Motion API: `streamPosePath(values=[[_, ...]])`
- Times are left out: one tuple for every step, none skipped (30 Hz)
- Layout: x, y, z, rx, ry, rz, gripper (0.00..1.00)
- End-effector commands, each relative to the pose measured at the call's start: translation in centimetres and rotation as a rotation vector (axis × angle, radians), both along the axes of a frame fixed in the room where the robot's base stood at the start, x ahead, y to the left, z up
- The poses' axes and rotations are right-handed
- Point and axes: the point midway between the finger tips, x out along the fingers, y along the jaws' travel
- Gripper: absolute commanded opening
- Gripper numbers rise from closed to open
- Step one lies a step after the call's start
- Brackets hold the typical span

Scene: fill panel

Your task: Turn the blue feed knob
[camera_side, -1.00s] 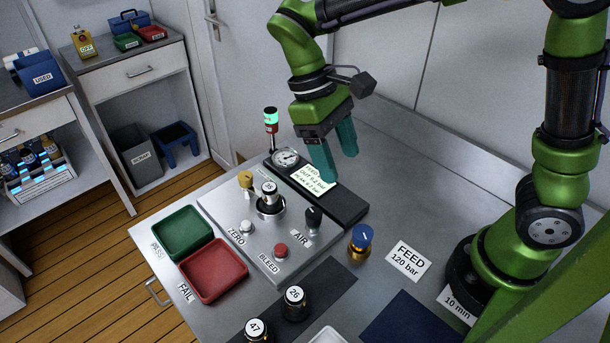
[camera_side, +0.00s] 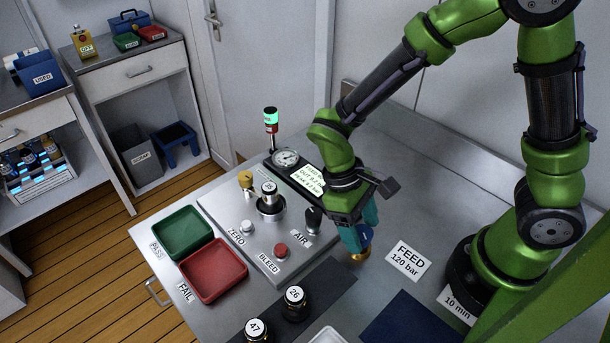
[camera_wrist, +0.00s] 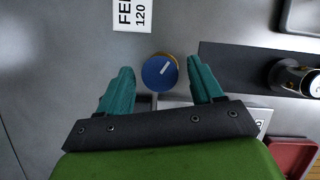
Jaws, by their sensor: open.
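The blue feed knob (camera_wrist: 160,72) is a round cap with a white pointer line, on a brass body. In the wrist view it sits between my two teal fingers, nearer the right one, with a gap on each side. In the side view the knob (camera_side: 366,236) is partly hidden by my gripper (camera_side: 357,238), which is pointing down at it. In the wrist view my gripper (camera_wrist: 164,88) is open and empty. I cannot tell exactly how low the fingertips are relative to the cap.
A FEED 120 bar label (camera_side: 408,261) lies right of the knob. The metal panel (camera_side: 262,262) with a black AIR lever (camera_side: 313,220) and a red BLEED button (camera_side: 281,251) is to the left. Numbered bottles (camera_side: 295,303) stand in front. A red tray (camera_side: 213,270) is further left.

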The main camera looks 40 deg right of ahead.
Motion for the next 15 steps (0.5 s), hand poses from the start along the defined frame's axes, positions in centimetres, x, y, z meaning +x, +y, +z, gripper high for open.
streamPosePath(values=[[-0.03, -0.01, -0.07, 0.000, 0.000, 0.000, 0.66], [-0.03, -0.02, -0.08, 0.000, 0.000, 0.000, 0.66], [-0.03, -0.02, -0.08, 0.000, 0.000, 0.000, 0.66], [-0.03, -0.02, -0.08, 0.000, 0.000, 0.000, 0.66], [-0.03, -0.02, -0.07, 0.000, 0.000, 0.000, 0.66], [-0.03, -0.02, -0.07, 0.000, 0.000, 0.000, 0.66], [-0.02, -0.02, -0.06, 0.000, 0.000, 0.000, 0.66], [-0.02, -0.02, -0.06, 0.000, 0.000, 0.000, 0.61], [-0.02, -0.02, -0.06, 0.000, 0.000, 0.000, 0.55], [-0.02, -0.02, -0.06, 0.000, 0.000, 0.000, 0.50], [-0.02, -0.02, -0.06, 0.000, 0.000, 0.000, 0.46], [-0.02, -0.01, -0.05, 0.000, 0.000, 0.000, 0.40], [-0.02, -0.01, -0.05, 0.000, 0.000, 0.000, 0.35], [-0.02, -0.01, -0.05, 0.000, 0.000, 0.000, 0.31], [-0.02, -0.01, -0.05, 0.000, 0.000, 0.000, 0.24]])
